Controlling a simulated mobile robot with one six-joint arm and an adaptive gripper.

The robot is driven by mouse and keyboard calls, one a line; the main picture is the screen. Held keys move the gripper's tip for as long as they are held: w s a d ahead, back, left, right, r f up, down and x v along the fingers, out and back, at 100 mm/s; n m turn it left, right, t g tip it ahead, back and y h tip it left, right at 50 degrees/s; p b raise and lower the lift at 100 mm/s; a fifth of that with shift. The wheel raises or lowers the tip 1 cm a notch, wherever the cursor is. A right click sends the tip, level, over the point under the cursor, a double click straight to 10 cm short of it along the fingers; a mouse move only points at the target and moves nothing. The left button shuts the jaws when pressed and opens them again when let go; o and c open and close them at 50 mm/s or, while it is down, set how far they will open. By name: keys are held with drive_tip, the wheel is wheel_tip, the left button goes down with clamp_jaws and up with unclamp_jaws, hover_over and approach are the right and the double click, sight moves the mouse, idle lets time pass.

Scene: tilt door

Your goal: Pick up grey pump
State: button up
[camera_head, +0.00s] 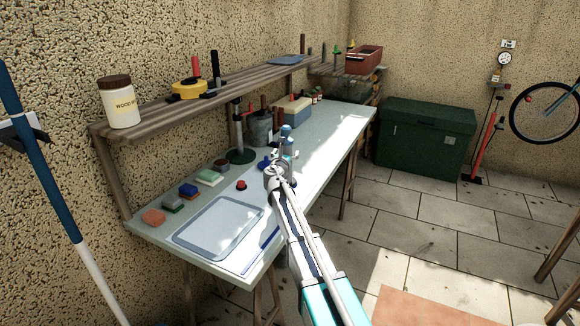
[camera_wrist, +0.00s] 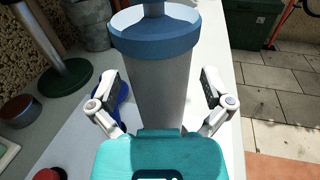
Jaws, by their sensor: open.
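The grey pump (camera_wrist: 158,85) stands upright on the workbench, a pale grey cylinder with a blue collar and blue top. It also shows in the head view (camera_head: 287,145), partly hidden behind my gripper. My gripper (camera_wrist: 163,92) is open, with one finger on each side of the pump's body. A gap shows between each finger and the pump, and the grip is not closed on it. The pump's base is hidden by my teal gripper body.
The workbench (camera_head: 150,228) holds a tray (camera_head: 215,228), a green-based stand (camera_head: 241,155), a grey bucket (camera_head: 260,130) and several small blocks. A wooden shelf (camera_head: 160,112) runs above its back. A green chest (camera_head: 425,135) stands to the right.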

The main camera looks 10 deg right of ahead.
sight(287, 130)
drive_tip(key=c, duration=1.3)
drive_tip(key=shift+r, duration=0.15)
drive_tip(key=shift+c, duration=0.2)
wheel_tip(287, 130, up, 3)
drive_tip(key=p, duration=0.3)
drive_tip(key=shift+f, duration=0.2)
drive_tip(key=s+r+p, duration=0.1)
drive_tip(key=r+p, duration=0.1)
drive_tip(key=s+a+r+p, duration=0.1)
drive_tip(key=s+r+p, duration=0.3)
drive_tip(key=shift+a+r+p, duration=0.15)
drive_tip(key=shift+r+p, duration=0.25)
drive_tip(key=s+a+r+p, duration=0.2)
drive_tip(key=s+r+p, duration=0.1)
drive_tip(key=s, duration=0.5)
drive_tip(key=shift+s+a+r, duration=0.15)
drive_tip(key=shift+s, duration=0.1)
